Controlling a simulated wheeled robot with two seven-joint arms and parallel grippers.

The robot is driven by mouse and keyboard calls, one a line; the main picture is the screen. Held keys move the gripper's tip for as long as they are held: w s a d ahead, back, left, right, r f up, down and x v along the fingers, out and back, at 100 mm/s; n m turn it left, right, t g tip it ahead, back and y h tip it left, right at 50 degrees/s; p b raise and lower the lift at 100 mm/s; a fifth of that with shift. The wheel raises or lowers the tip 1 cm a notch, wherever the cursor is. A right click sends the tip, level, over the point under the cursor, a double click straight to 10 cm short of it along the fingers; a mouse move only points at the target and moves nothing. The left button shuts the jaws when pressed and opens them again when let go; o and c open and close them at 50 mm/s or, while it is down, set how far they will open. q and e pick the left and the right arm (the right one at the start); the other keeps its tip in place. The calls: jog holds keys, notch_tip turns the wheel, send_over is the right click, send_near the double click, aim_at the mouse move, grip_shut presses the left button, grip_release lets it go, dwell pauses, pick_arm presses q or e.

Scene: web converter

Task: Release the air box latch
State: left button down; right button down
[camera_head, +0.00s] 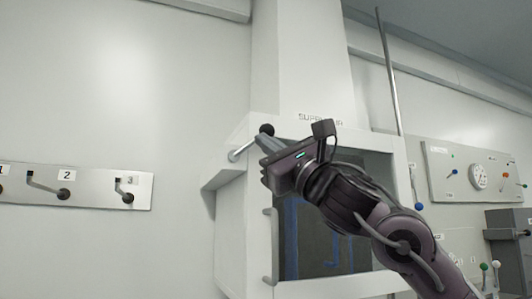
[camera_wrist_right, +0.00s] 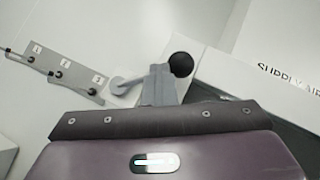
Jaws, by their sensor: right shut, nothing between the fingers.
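The air box (camera_head: 237,190) is a white cabinet with a dark window, below the partly hidden "SUPPLY AIR" lettering. Its latch is a lever with a black ball knob (camera_head: 267,130) and a light rod (camera_head: 240,152) at the box's upper left corner. My right gripper (camera_head: 264,147) is shut and empty, its fingertips right by the knob. In the right wrist view the shut fingers (camera_wrist_right: 160,85) lie over the lever, with the black knob (camera_wrist_right: 181,64) just right of the tips; I cannot tell whether they touch. My left gripper is not in view.
A vertical handle (camera_head: 270,245) is on the box's front left. A plate with numbered levers (camera_head: 90,187) is on the wall at left. Free room lies left of the box.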

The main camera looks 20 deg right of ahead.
jog(key=r, duration=0.1)
jog(key=a+r, duration=0.1)
jog(key=shift+s+r+p, duration=0.15)
jog(key=shift+r+p, duration=0.15)
jog(key=shift+p, duration=0.05)
jog(key=shift+m, duration=0.3)
jog(key=shift+t+h, duration=0.3)
jog(key=shift+f, duration=0.15)
